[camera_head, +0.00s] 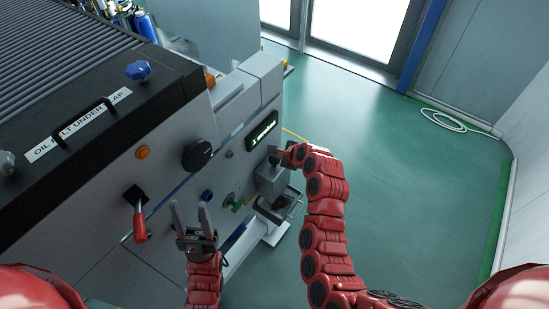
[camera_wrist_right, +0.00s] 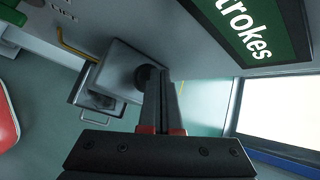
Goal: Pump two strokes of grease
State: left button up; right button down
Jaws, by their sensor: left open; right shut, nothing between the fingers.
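The grease pump is a grey box (camera_head: 270,180) low on the machine's right end, and it also shows in the right wrist view (camera_wrist_right: 122,62). A dark round knob (camera_wrist_right: 146,76) sits at its edge, partly hidden by my fingers. My right gripper (camera_head: 279,155) is shut and empty, its tips close beside the knob; I cannot tell whether they touch. A dark display (camera_head: 263,130) above the pump shows lit text; "strokes" reads partly in the right wrist view (camera_wrist_right: 250,30), its number cut off. My left gripper (camera_head: 190,218) is open and empty in front of the panel.
A tray with a handle (camera_head: 283,208) sits under the pump.

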aim_at(277, 160)
jog(key=shift+f+b, duration=0.55)
jog(key=shift+f, duration=0.7)
dwell(1.1)
dwell(0.3)
jog(key=shift+r+p, duration=1)
jog(key=shift+r, duration=0.65)
jog(key=shift+r, duration=0.1)
jog(key=shift+r+p, duration=1.7)
jog(key=shift+r, duration=0.8)
jog(key=shift+f, duration=0.1)
